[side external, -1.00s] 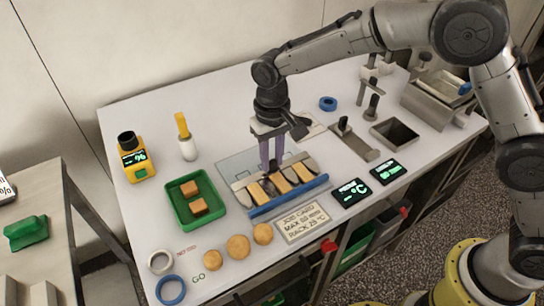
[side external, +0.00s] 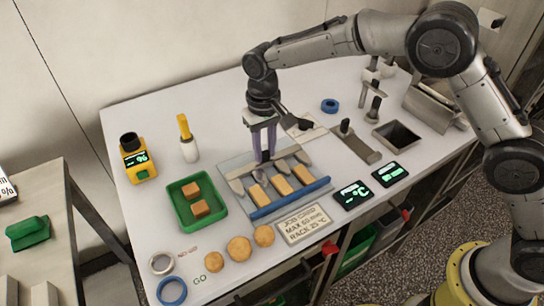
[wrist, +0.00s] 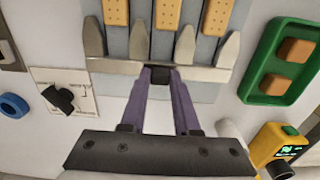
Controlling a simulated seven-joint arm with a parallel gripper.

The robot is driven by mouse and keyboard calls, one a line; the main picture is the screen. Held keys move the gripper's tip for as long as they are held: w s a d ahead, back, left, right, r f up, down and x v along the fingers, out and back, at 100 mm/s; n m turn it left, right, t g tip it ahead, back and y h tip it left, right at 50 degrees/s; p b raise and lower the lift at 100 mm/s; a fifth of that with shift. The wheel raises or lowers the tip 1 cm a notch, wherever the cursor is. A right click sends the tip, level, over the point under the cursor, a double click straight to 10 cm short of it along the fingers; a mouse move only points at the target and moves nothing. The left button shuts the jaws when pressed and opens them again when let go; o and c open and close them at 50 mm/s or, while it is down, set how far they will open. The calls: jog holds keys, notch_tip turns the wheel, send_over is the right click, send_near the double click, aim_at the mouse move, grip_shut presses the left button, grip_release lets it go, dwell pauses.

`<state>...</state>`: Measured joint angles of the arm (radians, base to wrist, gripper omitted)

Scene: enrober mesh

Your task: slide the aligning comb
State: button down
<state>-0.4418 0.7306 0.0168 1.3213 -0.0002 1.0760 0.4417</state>
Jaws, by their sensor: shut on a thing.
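The aligning comb (side external: 290,157) is a grey bar with several blunt teeth, lying on the grey mesh plate (side external: 228,163). My gripper (side external: 262,158) points down and is shut on the comb's small dark grip at the middle of the bar. In the wrist view my gripper (wrist: 160,76) holds that grip, and the comb's bar (wrist: 110,66) runs crosswise with its teeth pointing away. Three tan bars (side external: 281,186) lie on the plate, their near ends towards the blue rail (side external: 290,198). The teeth stand beside and between the tan bars' far ends.
A green tray (side external: 178,207) with two brown cubes stands left of the plate. Round tan pieces (side external: 239,249) and a job card (side external: 304,223) lie in front. Two dark displays (side external: 353,194) are at the right.

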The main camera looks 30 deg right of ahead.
jog(key=shift+w+r, duration=0.15)
jog(key=shift+w, duration=1.9)
jog(key=c, duration=0.6)
grip_release()
jog(key=shift+c, duration=0.2)
notch_tip(320, 180, up, 14)
jog(key=shift+f, duration=0.2)
